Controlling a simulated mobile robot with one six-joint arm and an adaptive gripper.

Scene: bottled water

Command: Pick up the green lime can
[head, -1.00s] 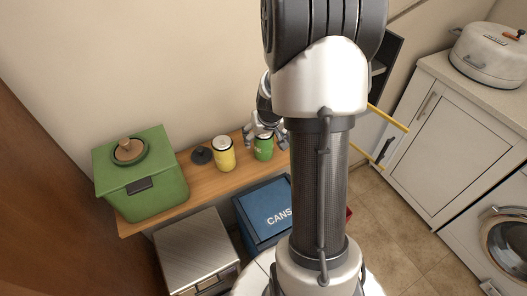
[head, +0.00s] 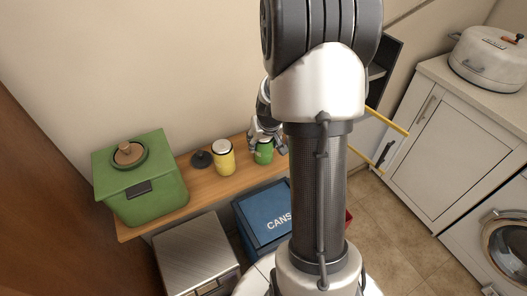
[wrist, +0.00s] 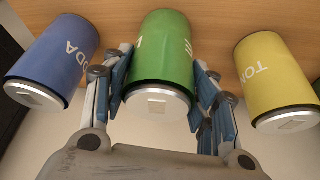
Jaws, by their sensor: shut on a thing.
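The green can (head: 264,152) stands on the wooden shelf, right of the yellow can (head: 224,159) in the head view. In the wrist view, the green can (wrist: 161,60) sits between the fingers of my gripper (wrist: 160,85), with one finger against each side. My gripper (head: 266,140) is shut on it in the head view, where the arm partly covers the can. Part of the can's lettering shows in the wrist view; the rest is turned out of sight.
In the wrist view a blue can (wrist: 57,60) is left of the green can and the yellow can (wrist: 276,83) is right, each with a small gap to the fingers. A blue CANS bin (head: 262,214) stands below.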

